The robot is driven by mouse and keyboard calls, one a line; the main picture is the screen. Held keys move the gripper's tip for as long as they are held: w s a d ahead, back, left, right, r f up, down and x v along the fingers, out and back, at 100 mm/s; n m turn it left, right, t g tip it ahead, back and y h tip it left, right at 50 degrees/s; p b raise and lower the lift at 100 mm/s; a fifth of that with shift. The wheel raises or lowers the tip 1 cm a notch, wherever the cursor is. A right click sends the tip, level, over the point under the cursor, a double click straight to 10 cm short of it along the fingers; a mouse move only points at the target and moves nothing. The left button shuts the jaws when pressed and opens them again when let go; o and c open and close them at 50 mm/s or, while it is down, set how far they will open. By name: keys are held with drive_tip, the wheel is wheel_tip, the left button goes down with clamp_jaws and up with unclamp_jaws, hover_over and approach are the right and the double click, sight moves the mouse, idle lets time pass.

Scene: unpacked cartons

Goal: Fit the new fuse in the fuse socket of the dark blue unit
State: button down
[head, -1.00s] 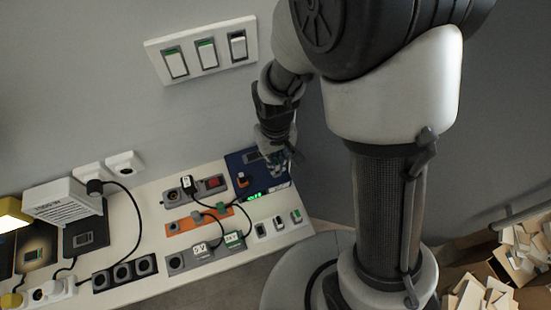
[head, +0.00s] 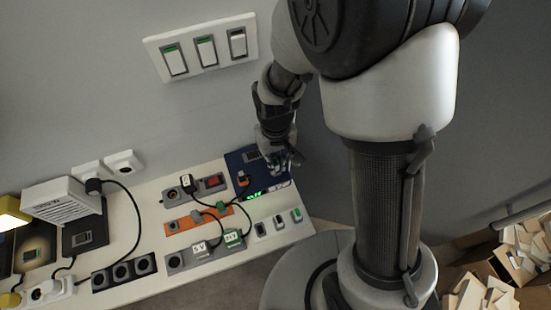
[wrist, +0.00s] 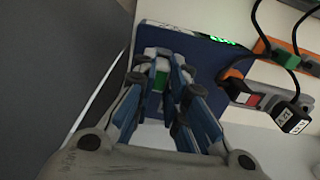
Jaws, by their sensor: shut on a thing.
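The dark blue unit (head: 237,162) lies flat at the right end of the white bench, with a lit green display on its front edge. It also shows in the wrist view (wrist: 212,58). My gripper (head: 282,166) is over its right part, pointing down. In the wrist view my gripper (wrist: 161,76) is shut on a small green and white piece, the fuse (wrist: 159,79), held between the blue fingertips. The fuse socket is hidden behind the fingers, so I cannot tell whether the fuse touches it.
A grey strip with a red switch (head: 214,182) and an orange strip (head: 180,225) lie to the left. The wall is close behind.

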sight(276, 162)
drive_tip(key=shift+f, duration=0.3)
idle(0.5)
drive_tip(key=c, duration=1.5)
unclamp_jaws()
drive_tip(key=shift+c, duration=0.2)
drive_tip(key=shift+r, duration=0.1)
wheel_tip(276, 162, up, 12)
drive_tip(key=s+d+r+m+t, duration=0.3)
drive_tip(key=s+d+r+t, duration=0.1)
drive_tip(key=s+d+r, duration=0.7)
drive_tip(key=s+r, duration=0.1)
drive_tip(key=s, duration=0.1)
drive_tip(key=shift+s+r+t, duration=0.2)
drive_tip(key=shift+s+t, duration=0.1)
